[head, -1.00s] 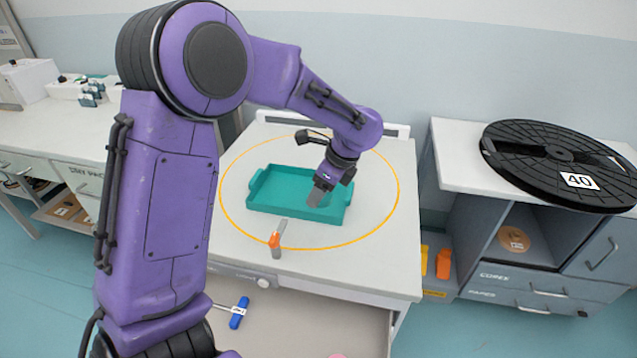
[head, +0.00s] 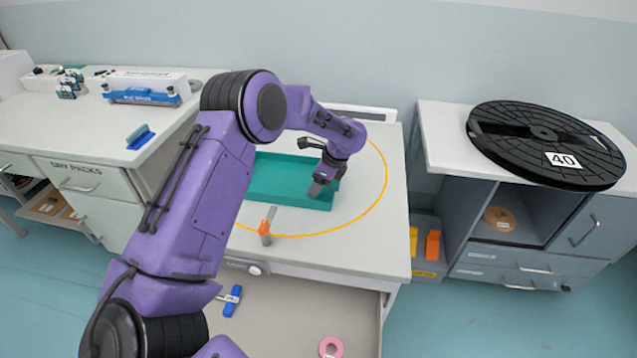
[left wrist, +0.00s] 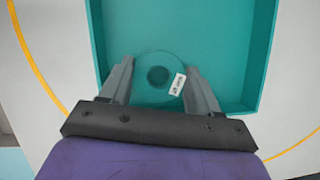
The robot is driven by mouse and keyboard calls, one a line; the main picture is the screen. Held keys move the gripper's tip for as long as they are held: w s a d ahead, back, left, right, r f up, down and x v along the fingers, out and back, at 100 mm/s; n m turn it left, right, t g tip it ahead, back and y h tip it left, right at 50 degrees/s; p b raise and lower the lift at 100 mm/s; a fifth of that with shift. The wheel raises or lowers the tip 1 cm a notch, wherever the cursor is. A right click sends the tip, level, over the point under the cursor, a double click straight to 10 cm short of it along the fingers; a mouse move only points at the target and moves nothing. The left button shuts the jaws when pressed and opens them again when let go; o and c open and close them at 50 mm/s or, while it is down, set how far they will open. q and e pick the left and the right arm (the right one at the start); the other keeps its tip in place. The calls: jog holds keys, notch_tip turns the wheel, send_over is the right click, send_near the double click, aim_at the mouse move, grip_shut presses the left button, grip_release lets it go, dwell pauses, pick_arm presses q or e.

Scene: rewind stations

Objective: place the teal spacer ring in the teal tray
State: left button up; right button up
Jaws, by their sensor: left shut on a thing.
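The teal tray (head: 272,188) sits on the white work table inside a yellow circle, partly hidden by my left arm in the head view. Its wall also shows in the left wrist view (left wrist: 268,50). The teal spacer ring (left wrist: 150,66) shows in the left wrist view with a small white label, between the fingers of my left gripper (left wrist: 160,85). My left gripper (head: 316,188) is shut on the ring at the tray's near right part. In the head view the ring is not distinguishable; whether it touches the tray floor I cannot tell. My right gripper is not in view.
Below, an open drawer (head: 290,310) holds a blue-handled item (head: 232,300) and a pink ring (head: 331,347). A black reel (head: 540,140) lies on the right cabinet. The table right of the tray is clear.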

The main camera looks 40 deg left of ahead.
pick_arm(q)
jog(key=shift+f, duration=0.15)
jog(key=o, duration=1.1)
jog(key=shift+c, duration=0.2)
jog(key=v, duration=1.2)
